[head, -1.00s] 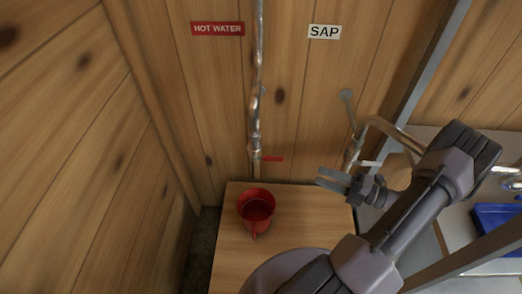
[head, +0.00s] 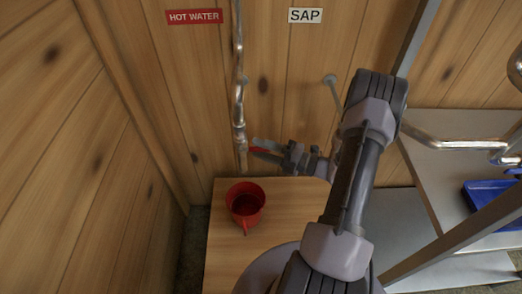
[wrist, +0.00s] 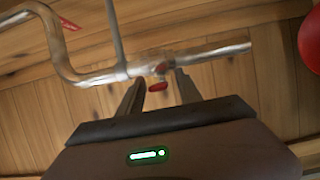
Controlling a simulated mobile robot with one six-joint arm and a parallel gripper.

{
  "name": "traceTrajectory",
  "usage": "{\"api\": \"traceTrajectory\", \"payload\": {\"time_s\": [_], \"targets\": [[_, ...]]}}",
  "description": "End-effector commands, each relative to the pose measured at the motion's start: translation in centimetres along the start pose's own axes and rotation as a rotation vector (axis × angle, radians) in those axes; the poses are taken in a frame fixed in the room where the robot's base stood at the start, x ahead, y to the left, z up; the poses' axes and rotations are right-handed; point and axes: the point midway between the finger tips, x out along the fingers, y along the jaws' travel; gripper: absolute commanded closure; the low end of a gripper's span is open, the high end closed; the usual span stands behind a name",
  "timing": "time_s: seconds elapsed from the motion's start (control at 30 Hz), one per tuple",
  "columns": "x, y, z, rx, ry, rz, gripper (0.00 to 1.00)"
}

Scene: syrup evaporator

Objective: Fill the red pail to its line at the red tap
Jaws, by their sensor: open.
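The red pail (head: 236,192) stands upright on the wooden bench top, close below the open end of the hot-water pipe. Its edge shows at the right of the wrist view (wrist: 312,42). I cannot make out a fill line or the level inside. The red tap is a small red handle (wrist: 158,87) on the metal pipe (head: 239,112), under the "HOT WATER" sign (head: 194,17). My gripper (head: 262,148) is open at the tap. In the wrist view its fingers (wrist: 158,85) stand either side of the handle, apparently without closing on it. No running water is visible.
A "SAP" sign (head: 305,15) and a grey tap lever (head: 330,82) are to the right, partly behind my arm. A metal shelf with a blue tray (head: 490,195) is at far right. The wooden bench (head: 225,258) is clear in front of the pail.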

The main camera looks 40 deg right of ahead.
Motion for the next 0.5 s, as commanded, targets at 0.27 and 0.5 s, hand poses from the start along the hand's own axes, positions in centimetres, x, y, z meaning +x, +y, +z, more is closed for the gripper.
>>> {"api": "traceTrajectory", "payload": {"time_s": [0.27,0.5], "targets": [[0.18,0.04,-0.01,0.0,0.0,0.0,0.6],[0.16,0.04,-0.01,0.0,0.0,0.0,1.0]]}}
